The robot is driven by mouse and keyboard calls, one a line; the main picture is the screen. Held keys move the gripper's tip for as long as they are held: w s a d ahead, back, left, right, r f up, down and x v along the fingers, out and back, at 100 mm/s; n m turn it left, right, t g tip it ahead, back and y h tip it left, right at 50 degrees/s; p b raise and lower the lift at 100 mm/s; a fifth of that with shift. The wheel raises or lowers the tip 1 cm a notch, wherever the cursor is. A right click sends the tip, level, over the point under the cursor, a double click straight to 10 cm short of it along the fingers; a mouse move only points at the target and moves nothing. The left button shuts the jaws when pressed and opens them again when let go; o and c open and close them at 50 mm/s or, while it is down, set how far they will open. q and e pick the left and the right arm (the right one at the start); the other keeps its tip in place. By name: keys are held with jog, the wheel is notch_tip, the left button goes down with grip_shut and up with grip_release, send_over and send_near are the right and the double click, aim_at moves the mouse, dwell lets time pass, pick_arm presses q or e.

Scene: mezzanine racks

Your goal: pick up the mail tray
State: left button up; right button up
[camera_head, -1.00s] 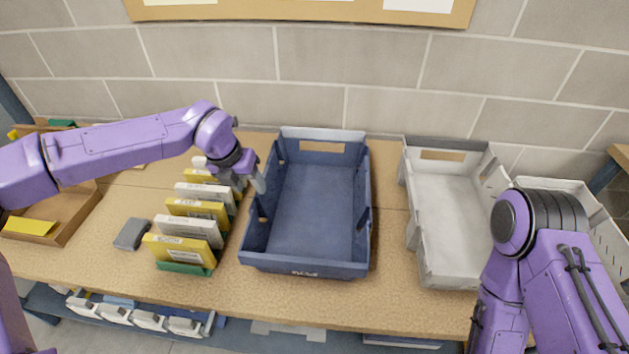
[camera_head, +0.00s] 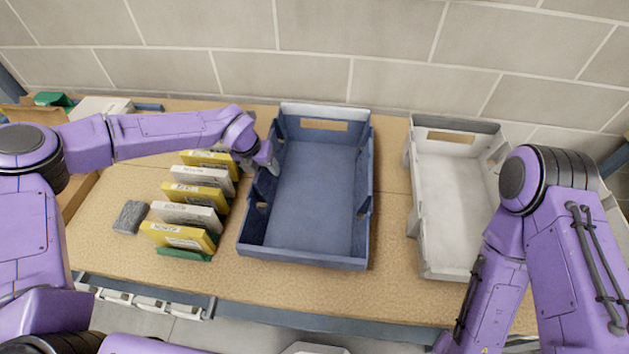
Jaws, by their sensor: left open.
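A blue mail tray (camera_head: 312,256) stands upright and empty on the wooden bench, with a handle slot in its far wall and cutouts in its sides. A grey-white tray (camera_head: 459,270) of similar shape stands to its right, partly hidden by my right arm. My left gripper (camera_head: 270,168) is at the blue tray's left wall, near its far end. It is open, and I cannot tell whether its fingers touch the wall. My right arm comes in at the right, but its gripper is out of the picture.
A row of yellow and white cards (camera_head: 183,236) stands just left of the blue tray. A grey block (camera_head: 131,217) lies left of them. The block wall (camera_head: 300,50) rises behind the bench (camera_head: 230,285). A clear strip of bench separates the trays.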

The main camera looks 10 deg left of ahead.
pick_arm(q)
jog(key=shift+s+d, duration=0.1)
jog(key=shift+s, duration=0.1)
jog(key=shift+c, duration=0.7)
jog(key=shift+f, duration=0.1)
grip_shut()
dwell(0.4)
jog(key=shift+w, duration=0.1)
